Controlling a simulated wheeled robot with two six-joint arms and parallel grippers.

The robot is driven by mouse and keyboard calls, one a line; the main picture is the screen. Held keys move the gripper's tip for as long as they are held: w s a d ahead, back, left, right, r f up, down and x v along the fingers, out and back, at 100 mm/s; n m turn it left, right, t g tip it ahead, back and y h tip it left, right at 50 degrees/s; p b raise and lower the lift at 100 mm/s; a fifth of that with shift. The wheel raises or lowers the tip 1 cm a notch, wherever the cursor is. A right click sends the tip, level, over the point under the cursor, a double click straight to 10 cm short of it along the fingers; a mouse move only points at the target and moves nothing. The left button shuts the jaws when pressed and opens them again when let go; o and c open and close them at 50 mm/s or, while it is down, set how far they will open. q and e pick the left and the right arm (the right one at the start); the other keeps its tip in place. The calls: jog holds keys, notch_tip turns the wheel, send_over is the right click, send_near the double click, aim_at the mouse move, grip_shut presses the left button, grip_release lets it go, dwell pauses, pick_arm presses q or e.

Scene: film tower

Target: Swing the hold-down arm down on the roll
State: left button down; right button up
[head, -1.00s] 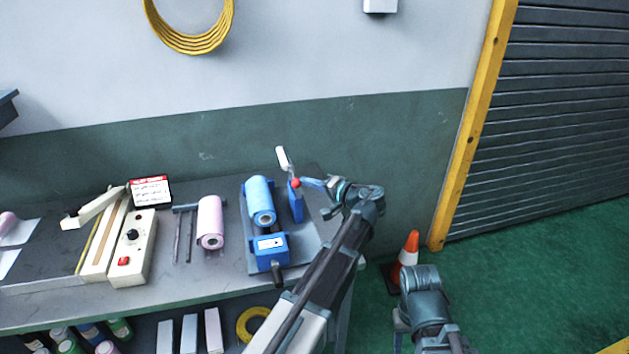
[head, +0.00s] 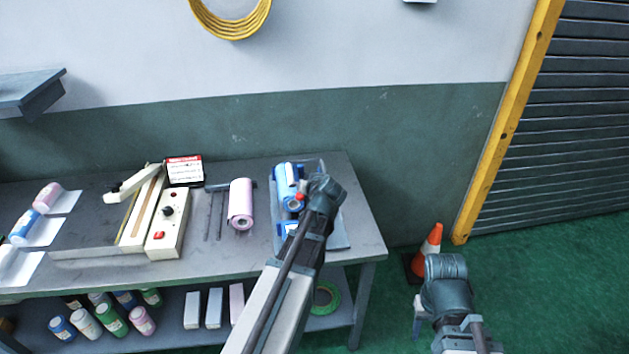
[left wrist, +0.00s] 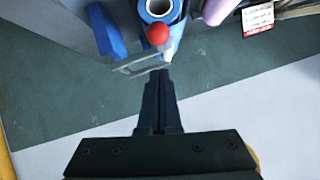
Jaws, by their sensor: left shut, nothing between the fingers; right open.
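The blue film roll (head: 285,180) lies on a blue stand at the right end of the table. The hold-down arm's red knob (head: 299,197) shows beside the roll, left of my left wrist. In the left wrist view, the knob (left wrist: 158,33) appears over the near end of the roll (left wrist: 160,10), with a grey metal bar (left wrist: 130,66) below it. My left gripper (left wrist: 162,76) is shut and empty, its tips close to the bar; contact is unclear. My wrist hides much of the arm in the head view, so its angle is uncertain. My right gripper (head: 418,318) is open, away from the table.
A pink roll (head: 241,204), a cream control box (head: 167,225) and a red-topped sign (head: 185,170) stand left of the stand. An orange cone (head: 428,248) stands on the floor to the right.

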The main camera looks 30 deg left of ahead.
pick_arm(q)
jog(key=shift+s+a+f+n+t+h+b, duration=0.15)
jog(key=shift+s+a+f+n+h+b, duration=0.1)
jog(key=shift+a+f+h+b, duration=0.25)
jog(key=shift+s+a+f+n+t+h+b, duration=0.15)
jog(key=shift+s+a+f+n+b, duration=0.15)
jog(key=shift+f, duration=0.35)
pick_arm(e)
notch_tip(320, 180, down, 2)
pick_arm(q)
jog(key=shift+f, duration=0.1)
pick_arm(e)
jog(key=shift+f, duration=0.1)
